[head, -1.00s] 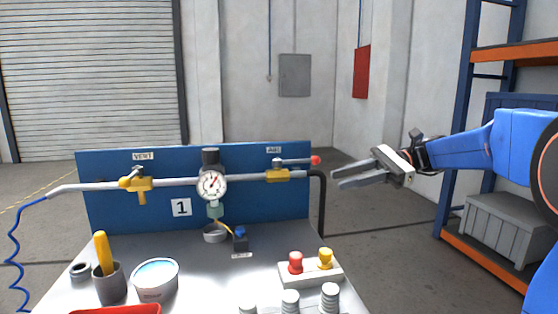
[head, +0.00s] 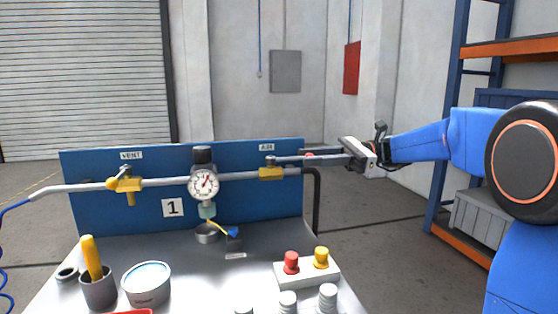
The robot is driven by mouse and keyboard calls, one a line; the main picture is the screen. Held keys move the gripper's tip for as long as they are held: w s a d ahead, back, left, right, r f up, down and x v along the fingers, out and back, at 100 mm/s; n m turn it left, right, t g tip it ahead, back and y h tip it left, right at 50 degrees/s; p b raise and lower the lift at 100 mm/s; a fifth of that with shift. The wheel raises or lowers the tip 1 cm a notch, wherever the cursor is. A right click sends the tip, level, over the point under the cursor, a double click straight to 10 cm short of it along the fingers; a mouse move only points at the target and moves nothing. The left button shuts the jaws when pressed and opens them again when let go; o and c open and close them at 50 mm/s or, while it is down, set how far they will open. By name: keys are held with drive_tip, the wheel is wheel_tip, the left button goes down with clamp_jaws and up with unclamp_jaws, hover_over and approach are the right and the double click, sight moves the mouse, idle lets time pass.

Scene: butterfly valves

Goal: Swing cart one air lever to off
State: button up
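The air valve (head: 271,173) has a yellow body on the grey pipe, under the AIR label (head: 266,147) on cart one's blue panel (head: 103,210). The fingers look apart, one behind and one in front of the lever end, and partly hide the lever and knob. I cannot tell whether they touch it.
A pressure gauge (head: 203,185) and yellow VENT valve (head: 125,184) sit left on the pipe. The cart top (head: 190,272) carries a round tin (head: 146,284), a cup with a yellow handle (head: 97,284), and a red and yellow button box (head: 307,273). A shelf rack (head: 447,150) stands right.

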sight(276, 160)
drive_tip(key=a, duration=0.3)
drive_tip(key=s+a, duration=0.1)
drive_tip(key=a, duration=0.4)
drive_tip(key=shift+s+a, duration=0.4)
clamp_jaws()
